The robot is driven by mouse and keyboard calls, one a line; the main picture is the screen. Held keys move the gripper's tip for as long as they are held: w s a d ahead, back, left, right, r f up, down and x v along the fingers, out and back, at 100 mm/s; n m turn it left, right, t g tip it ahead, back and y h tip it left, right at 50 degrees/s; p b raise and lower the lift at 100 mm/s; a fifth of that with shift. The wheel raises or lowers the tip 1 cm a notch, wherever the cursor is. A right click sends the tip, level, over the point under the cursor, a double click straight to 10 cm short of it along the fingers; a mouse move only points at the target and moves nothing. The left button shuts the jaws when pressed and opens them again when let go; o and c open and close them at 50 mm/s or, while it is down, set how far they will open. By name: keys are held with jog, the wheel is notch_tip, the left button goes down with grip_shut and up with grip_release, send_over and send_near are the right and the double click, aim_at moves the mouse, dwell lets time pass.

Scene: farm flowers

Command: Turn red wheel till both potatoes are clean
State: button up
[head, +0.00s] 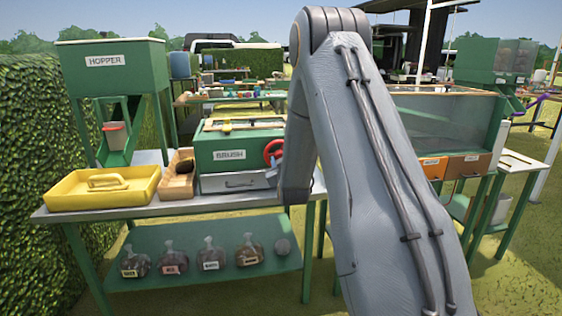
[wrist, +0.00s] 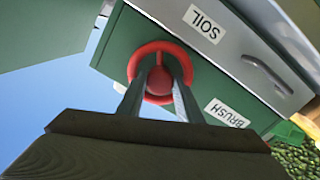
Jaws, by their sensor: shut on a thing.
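The red wheel (head: 273,150) is on the right part of the front of the green box labelled BRUSH (head: 215,143). In the wrist view the wheel (wrist: 134,68) is a round red ring against the green box panel (wrist: 120,40). My gripper (wrist: 161,66) reaches to the wheel, with both fingers at its middle and shut on it. In the head view my arm hides part of the wheel's right side and the area beside it. I cannot make out either potato; the inside of the box is hidden.
A grey drawer (head: 237,182) sits below the box, labelled SOIL in the wrist view (wrist: 205,25). A wooden tray (head: 168,187) and a yellow tray (head: 75,200) stand to its left. Labelled bags (head: 250,254) lie on the lower shelf. A green hopper (head: 110,75) stands behind left.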

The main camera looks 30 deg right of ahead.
jog(key=m, duration=1.1)
jog(key=m+y+b, duration=0.1)
jog(key=m, duration=1.1)
jog(key=shift+d+y, duration=0.2)
jog(key=shift+y, duration=0.1)
dwell(0.3)
jog(key=o, duration=1)
jog(key=shift+o, duration=0.2)
jog(key=shift+s, duration=0.1)
jog(key=v, duration=0.7)
jog(key=shift+s+b, duration=0.35)
jog(key=shift+b, duration=0.1)
